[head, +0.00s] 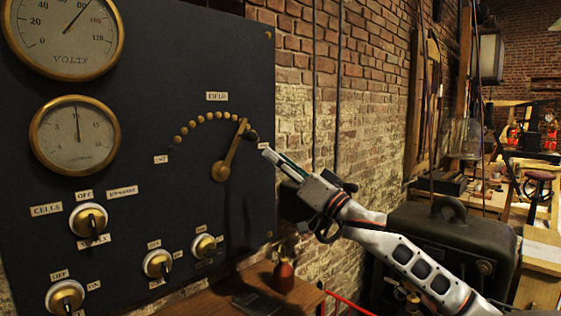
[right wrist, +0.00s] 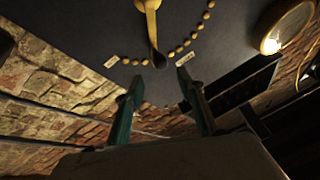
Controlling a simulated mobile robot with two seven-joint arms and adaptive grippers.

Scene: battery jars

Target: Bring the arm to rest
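My right gripper (head: 269,153) is in front of the dark panel (head: 190,60), just below and right of the brass field lever (head: 231,150). In the right wrist view its two fingers (right wrist: 159,78) stand apart, with nothing between them. The lever (right wrist: 151,20) shows there beyond the fingertips, its dark handle (right wrist: 160,59) pointing toward the gap. I see no clear contact. In the head view the lever leans up and right, at the right end of an arc of brass studs (head: 209,115). My left gripper is not in view.
The panel carries a volts gauge (head: 64,30), a smaller gauge (head: 75,136) and several knobs (head: 88,219). Below stands a wooden table (head: 215,301) with a small red-brown bottle (head: 284,277). A dark case (head: 450,240) is behind my right arm. A brick wall (head: 370,110) closes the back.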

